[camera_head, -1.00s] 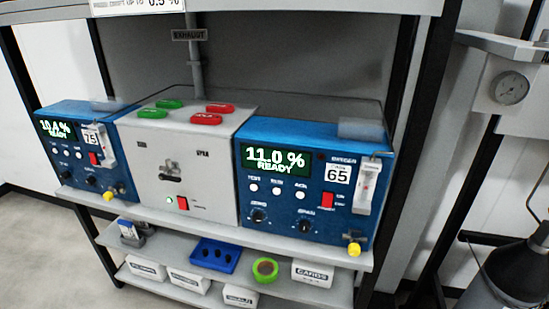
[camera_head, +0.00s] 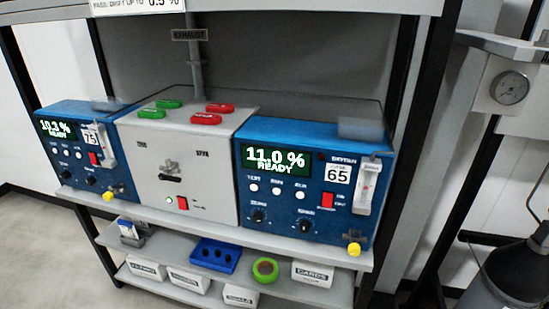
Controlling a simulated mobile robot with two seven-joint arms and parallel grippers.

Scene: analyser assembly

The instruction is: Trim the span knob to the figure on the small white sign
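Two blue analysers stand on the shelf. The right analyser (camera_head: 287,135) reads 11.0 % READY on its display (camera_head: 275,159) and bears a white 65 label (camera_head: 338,174). Its right-hand lower knob (camera_head: 305,227) is black; the lettering above it is too small to read surely. The left analyser (camera_head: 72,113) reads about 10.3 % READY and bears a white 75 label (camera_head: 91,138). Its right-hand lower knob (camera_head: 91,181) is also black. A white sign (camera_head: 135,6) at the top edge is partly cut off and ends in "0.5 %". Neither of my grippers is in view.
Between the analysers stands a grey box (camera_head: 150,150) with a lever and red and green tags on top. The lower shelf holds a blue tray (camera_head: 215,255), green tape (camera_head: 265,269) and white boxes. A gauge (camera_head: 509,88) hangs at the right.

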